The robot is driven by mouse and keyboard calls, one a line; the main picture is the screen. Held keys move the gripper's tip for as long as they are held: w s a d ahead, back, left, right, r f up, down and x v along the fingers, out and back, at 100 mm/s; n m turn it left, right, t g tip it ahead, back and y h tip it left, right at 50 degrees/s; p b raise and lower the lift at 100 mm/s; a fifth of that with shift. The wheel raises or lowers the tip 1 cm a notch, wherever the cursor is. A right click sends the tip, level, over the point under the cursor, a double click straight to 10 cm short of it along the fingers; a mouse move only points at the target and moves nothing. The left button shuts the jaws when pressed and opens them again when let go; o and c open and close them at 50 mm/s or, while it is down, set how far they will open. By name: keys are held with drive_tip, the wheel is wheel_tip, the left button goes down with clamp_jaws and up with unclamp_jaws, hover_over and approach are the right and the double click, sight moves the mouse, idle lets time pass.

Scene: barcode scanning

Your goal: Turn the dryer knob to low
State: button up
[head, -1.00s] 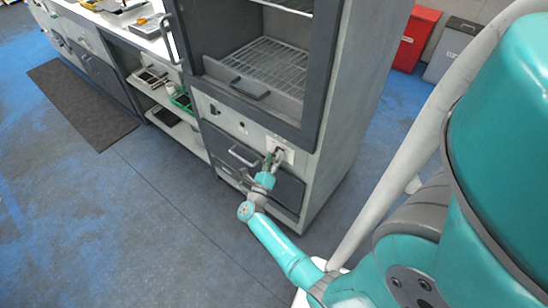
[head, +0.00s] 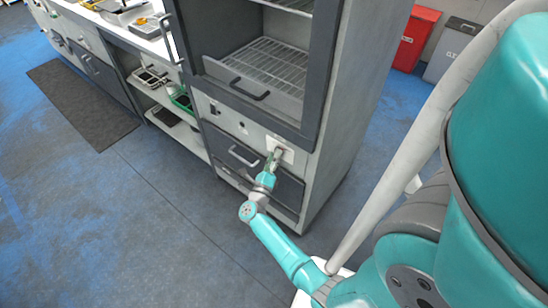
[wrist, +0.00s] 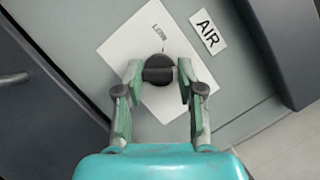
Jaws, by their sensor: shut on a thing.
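The dryer (head: 236,137) is a tall grey cabinet with wire racks behind its front frame. Its dark round knob (wrist: 158,68) sits on a white label plate (wrist: 150,48), with a small word that seems to read "LOW" above it. My gripper (wrist: 158,74) has its two green-padded fingers on either side of the knob, closed onto it. In the head view my gripper (head: 274,158) reaches the panel below the rack opening, and it hides most of the knob there.
A label reading "AIR" (wrist: 208,33) is beside the plate. A counter with shelves (head: 160,80) stands to the left. Red and grey bins (head: 417,35) stand behind at right. The blue floor in front is clear.

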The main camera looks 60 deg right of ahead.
drive_tip(key=shift+w+r+n+g+y, duration=0.15)
drive_tip(key=shift+n+y, duration=0.8)
drive_tip(key=shift+n, duration=1.5)
drive_tip(key=shift+s+r+n+g+y, duration=0.15)
drive_tip(key=shift+n+y, duration=0.85)
drive_tip(key=shift+n, duration=1.5)
drive_tip(key=shift+w+n+g+y, duration=0.15)
drive_tip(key=shift+n+y, duration=0.8)
drive_tip(key=shift+n, duration=1.5)
drive_tip(key=o, duration=1.1)
drive_tip(key=shift+o, duration=0.2)
drive_tip(key=shift+a, duration=0.1)
drive_tip(key=v, duration=1.1)
drive_tip(key=shift+a, duration=0.4)
drive_tip(key=shift+r, duration=0.15)
